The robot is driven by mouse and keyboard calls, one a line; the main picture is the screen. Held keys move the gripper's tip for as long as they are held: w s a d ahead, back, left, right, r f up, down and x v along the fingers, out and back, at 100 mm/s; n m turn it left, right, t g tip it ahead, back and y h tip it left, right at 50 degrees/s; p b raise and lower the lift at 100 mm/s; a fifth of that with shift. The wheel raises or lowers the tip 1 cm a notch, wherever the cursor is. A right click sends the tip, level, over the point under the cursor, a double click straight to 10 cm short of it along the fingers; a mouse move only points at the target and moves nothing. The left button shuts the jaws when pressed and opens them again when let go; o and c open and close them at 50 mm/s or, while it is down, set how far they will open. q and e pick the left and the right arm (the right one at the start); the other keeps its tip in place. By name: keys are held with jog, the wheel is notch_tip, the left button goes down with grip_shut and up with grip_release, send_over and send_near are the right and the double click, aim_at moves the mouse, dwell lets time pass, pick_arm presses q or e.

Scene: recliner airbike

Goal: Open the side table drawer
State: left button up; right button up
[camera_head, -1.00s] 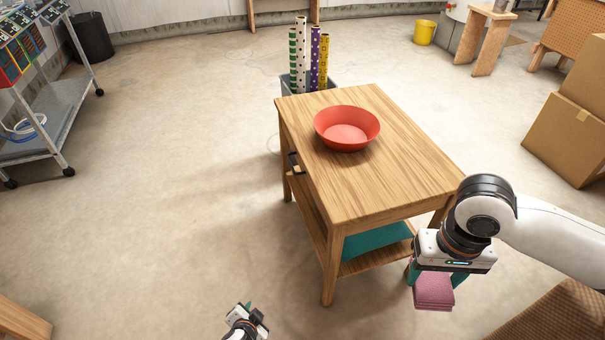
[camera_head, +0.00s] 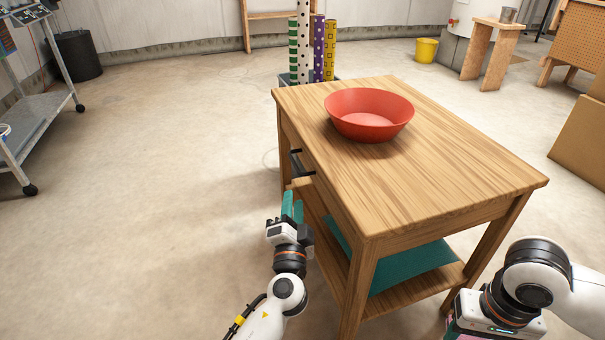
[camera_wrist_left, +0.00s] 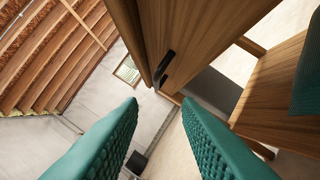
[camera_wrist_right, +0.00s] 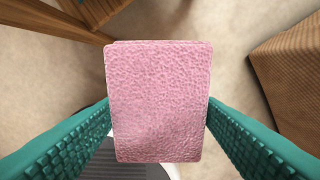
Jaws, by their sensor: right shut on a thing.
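The wooden side table (camera_head: 450,170) stands in the middle of the head view. Its drawer front is on the left side, with a black handle (camera_head: 296,162) that also shows in the left wrist view (camera_wrist_left: 164,66). My left gripper (camera_head: 292,205) is beside the table's left side, just short of the handle and apart from it. Its teal fingers are open and empty in the left wrist view (camera_wrist_left: 160,130).
A red bowl (camera_head: 368,115) sits on the tabletop. A lower shelf holds a teal item (camera_head: 410,268). Patterned rolls (camera_head: 315,50) stand behind the table. A metal cart (camera_head: 30,120) is at far left. Open floor lies left of the table.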

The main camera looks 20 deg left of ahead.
aim_at(295, 163)
pick_arm(q)
jog(key=x, duration=0.4)
jog(key=b+x, duration=0.1)
jog(key=x, duration=0.7)
jog(key=shift+r, duration=0.3)
jog(key=shift+c, duration=0.2)
grip_shut()
